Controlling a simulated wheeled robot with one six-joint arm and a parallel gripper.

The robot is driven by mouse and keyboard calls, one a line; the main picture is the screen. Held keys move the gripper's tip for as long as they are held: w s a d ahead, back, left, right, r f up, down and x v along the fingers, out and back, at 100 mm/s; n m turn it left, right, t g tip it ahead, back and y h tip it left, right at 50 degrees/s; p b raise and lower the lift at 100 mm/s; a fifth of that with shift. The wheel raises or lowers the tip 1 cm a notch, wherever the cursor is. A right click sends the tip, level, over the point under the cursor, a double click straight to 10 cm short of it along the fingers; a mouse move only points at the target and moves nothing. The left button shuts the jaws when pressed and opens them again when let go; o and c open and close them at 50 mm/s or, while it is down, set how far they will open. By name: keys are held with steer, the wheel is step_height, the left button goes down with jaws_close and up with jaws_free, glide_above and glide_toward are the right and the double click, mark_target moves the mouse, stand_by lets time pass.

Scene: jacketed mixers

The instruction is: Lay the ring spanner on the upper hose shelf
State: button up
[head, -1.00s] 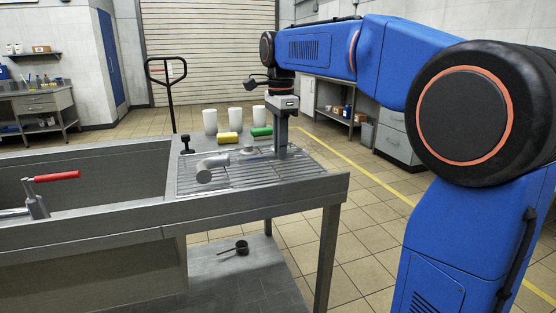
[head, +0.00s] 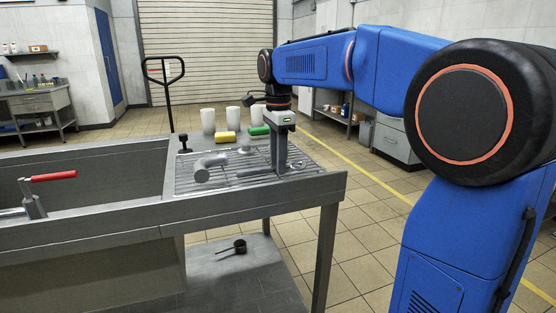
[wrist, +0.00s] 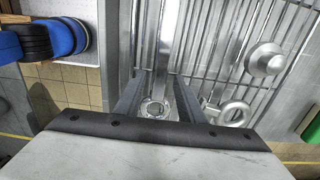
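A steel ring spanner (head: 262,172) lies along the slatted drain rack, at or just above the slats. In the wrist view its ring end (wrist: 155,108) shows between my fingers, and a bright shaft runs upward between their tips. My gripper (head: 280,171) points straight down over the rack, with its tips beside the spanner shaft. The wrist view shows both fingers (wrist: 162,82) one on each side of the shaft; whether they press on it is not clear. I cannot make out an upper hose shelf in either view.
On the rack (head: 190,188) are a grey pipe elbow (head: 210,165) and a domed metal piece (wrist: 265,60). White cups (head: 207,121), a yellow roll (head: 225,137) and a green one (head: 259,131) stand behind. The sink basin is left.

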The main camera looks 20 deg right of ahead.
step_height(320, 180, up, 12)
steer(key=shift+r, duration=0.15)
stand_by(0.5)
steer(key=shift+s, duration=0.1)
